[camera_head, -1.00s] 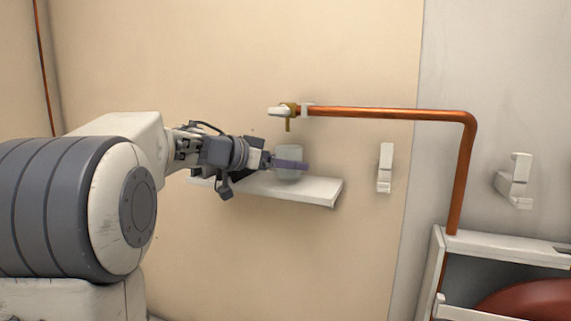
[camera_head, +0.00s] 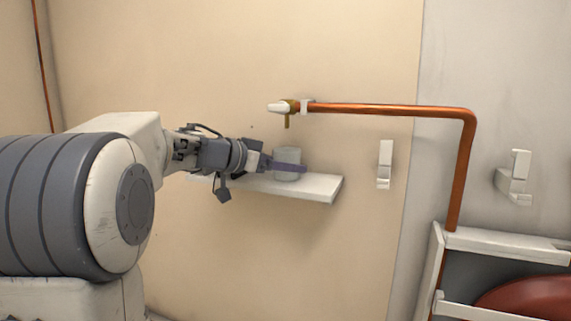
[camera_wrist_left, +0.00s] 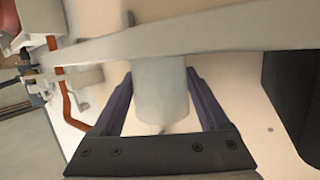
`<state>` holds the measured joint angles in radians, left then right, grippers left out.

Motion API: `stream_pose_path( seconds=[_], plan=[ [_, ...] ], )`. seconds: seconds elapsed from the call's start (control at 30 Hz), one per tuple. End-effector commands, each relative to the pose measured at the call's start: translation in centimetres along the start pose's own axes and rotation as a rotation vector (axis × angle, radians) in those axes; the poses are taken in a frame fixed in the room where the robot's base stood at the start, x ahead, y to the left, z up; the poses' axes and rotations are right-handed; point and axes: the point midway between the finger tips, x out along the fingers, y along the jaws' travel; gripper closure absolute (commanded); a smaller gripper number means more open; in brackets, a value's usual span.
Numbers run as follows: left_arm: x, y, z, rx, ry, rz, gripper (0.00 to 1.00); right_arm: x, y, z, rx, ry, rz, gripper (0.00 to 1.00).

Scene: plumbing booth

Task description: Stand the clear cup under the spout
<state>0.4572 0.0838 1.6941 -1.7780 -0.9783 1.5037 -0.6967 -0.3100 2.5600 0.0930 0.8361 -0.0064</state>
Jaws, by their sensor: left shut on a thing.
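The clear cup (camera_head: 287,156) is upright at the wall shelf (camera_head: 318,187), below the brass spout (camera_head: 287,121), with a gap between its rim and the spout. My left gripper (camera_head: 288,167) comes in from the left and is shut around the cup's side. The left wrist view shows the cup (camera_wrist_left: 160,88) between the two purple fingers (camera_wrist_left: 161,103). The cup's base is at or just above the shelf top; I cannot tell if it touches. My right gripper is not in view.
A copper pipe (camera_head: 400,111) runs right from the spout and bends down. White wall brackets (camera_head: 385,165) stand to the right of the shelf. A white frame (camera_head: 500,242) with a red object is at lower right. The shelf's right end is bare.

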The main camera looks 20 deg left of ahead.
Motion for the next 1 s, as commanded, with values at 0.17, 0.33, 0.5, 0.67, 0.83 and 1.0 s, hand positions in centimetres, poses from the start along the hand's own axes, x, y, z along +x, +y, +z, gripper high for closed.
stream_pose_path(
  seconds=[0.17, 0.33, 0.5, 0.67, 0.83, 1.0],
  plan=[
    [0.0, 0.0, 0.0, 0.0, 0.0, 0.0, 0.0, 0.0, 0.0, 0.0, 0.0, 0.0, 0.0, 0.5],
    [0.0, 0.0, 0.0, 0.0, 0.0, 0.0, 0.0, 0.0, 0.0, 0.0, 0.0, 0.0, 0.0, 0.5],
    [-1.4, -0.1, 0.1, 0.0, 0.001, -0.004, 0.0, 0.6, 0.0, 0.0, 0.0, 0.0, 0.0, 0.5],
    [-4.5, -0.2, 0.3, 0.002, 0.002, -0.008, 0.0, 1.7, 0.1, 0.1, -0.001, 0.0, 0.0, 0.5],
    [-7.8, -0.1, 0.2, 0.002, 0.001, -0.007, 0.0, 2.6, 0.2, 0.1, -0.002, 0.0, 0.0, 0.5],
    [-9.8, -0.1, 0.1, 0.001, 0.001, -0.003, 0.0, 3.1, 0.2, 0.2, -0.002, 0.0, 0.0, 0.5]
  ],
)
